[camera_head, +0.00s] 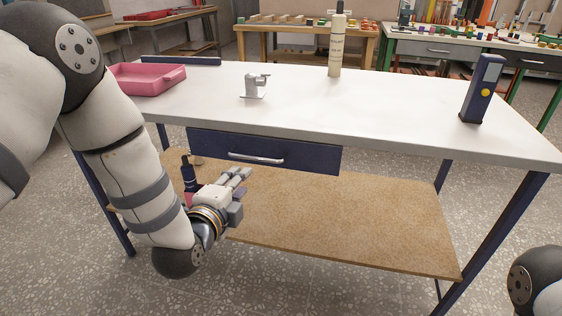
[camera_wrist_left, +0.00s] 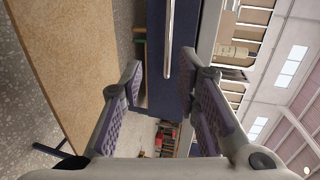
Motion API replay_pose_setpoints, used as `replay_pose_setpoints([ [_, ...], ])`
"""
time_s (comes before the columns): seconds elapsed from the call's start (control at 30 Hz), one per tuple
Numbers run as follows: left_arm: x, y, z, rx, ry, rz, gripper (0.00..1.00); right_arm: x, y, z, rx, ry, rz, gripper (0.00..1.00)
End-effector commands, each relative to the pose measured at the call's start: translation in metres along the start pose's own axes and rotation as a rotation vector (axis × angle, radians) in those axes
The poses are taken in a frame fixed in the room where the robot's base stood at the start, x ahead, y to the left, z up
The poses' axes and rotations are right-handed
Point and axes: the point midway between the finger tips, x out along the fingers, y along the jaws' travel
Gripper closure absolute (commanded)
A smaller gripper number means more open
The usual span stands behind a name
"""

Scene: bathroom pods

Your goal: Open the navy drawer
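The navy drawer (camera_head: 315,158) sits under the front edge of the white-topped table and looks closed. Its silver bar handle (camera_head: 256,157) runs across the front; in the left wrist view the handle (camera_wrist_left: 168,38) appears upright on the navy drawer front (camera_wrist_left: 183,65). My left gripper (camera_head: 241,187) is below and in front of the handle, apart from it. Its fingers are spread with nothing between them, and in the left wrist view the open fingertips (camera_wrist_left: 164,64) point toward the drawer front and handle. My right gripper is out of view.
On the table (camera_head: 380,125) stand a pink tray (camera_head: 150,79), a small grey fixture (camera_head: 254,87), a bottle (camera_head: 336,45) and a navy device with a yellow button (camera_head: 481,90). A brown lower shelf (camera_head: 340,220) lies below the drawer, with a dark bottle (camera_head: 188,172) near my left gripper.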

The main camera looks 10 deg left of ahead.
Motion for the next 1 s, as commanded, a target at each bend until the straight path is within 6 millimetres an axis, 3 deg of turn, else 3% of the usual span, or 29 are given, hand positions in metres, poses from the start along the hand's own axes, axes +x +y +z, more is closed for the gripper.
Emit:
replay_pose_setpoints([
  [0.17,0.017,-0.011,0.001,0.037,-0.004,-0.035,0.71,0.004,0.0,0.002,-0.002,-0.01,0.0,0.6],
  [0.4,0.077,-0.009,0.001,0.035,-0.005,-0.031,0.71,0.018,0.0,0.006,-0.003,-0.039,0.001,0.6],
  [0.6,0.114,-0.011,0.0,0.035,-0.002,-0.029,0.71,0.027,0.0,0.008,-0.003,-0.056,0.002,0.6],
  [0.97,0.124,-0.014,0.0,0.036,-0.001,-0.029,0.71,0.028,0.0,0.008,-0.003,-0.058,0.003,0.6],
  [1.0,0.124,-0.014,0.0,0.036,-0.001,-0.029,0.77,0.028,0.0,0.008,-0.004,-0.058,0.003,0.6],
])
